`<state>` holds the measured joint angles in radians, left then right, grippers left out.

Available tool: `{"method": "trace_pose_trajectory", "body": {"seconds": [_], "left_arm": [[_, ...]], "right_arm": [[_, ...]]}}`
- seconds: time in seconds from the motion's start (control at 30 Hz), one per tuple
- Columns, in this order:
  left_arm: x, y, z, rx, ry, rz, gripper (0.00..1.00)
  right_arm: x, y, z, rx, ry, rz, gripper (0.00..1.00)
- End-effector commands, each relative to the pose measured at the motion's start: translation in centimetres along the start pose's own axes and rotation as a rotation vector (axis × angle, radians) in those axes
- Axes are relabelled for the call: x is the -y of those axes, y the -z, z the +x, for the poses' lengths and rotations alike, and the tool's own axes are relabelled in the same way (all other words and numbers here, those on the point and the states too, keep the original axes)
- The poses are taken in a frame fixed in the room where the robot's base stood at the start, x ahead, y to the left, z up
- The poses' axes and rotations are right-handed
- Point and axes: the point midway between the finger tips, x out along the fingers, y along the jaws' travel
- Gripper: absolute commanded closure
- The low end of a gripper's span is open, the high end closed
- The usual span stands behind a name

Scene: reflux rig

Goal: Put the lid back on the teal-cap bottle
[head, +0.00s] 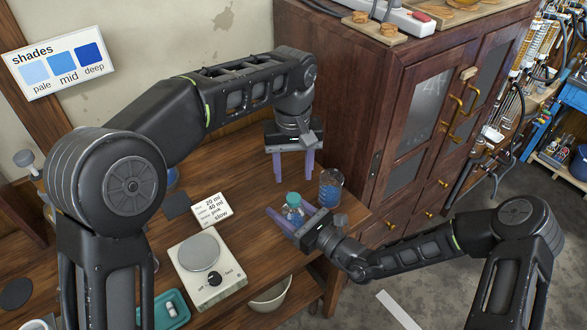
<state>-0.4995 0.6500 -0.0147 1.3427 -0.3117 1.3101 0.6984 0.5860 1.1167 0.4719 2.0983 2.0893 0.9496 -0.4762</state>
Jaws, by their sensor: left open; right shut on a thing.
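A small clear bottle with a teal top (292,199) stands near the table's right side. My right gripper (284,214) is shut around this bottle, reaching in from the right. I cannot tell whether the teal top is a seated lid, and the fingers hide the bottle's lower part. My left gripper (293,178) is open, its purple fingers pointing down, above and behind the teal-topped bottle. Nothing shows between its fingers.
A bottle with blue contents (331,188) stands close by on the right, beside the cabinet (395,115). Bare wood lies left of my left gripper.

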Motion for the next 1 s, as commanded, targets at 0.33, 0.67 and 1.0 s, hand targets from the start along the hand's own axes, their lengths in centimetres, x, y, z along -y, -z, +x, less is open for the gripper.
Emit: {"method": "trace_pose_trajectory", "body": {"seconds": [0.33, 0.67, 1.0], "left_arm": [[0.0, -0.6, -0.6, 0.017, 0.011, -0.131, 0.52], [0.0, -0.6, 0.1, 0.018, 0.012, -0.127, 0.52], [0.1, -0.7, 4.5, 0.018, 0.013, -0.127, 0.52]], "right_arm": [[0.0, 0.0, 0.0, 0.0, 0.0, 0.0, 1.0], [0.0, 0.0, 0.0, 0.0, 0.0, 0.0, 1.0], [0.0, 0.0, 0.0, 0.0, 0.0, 0.0, 1.0]]}}
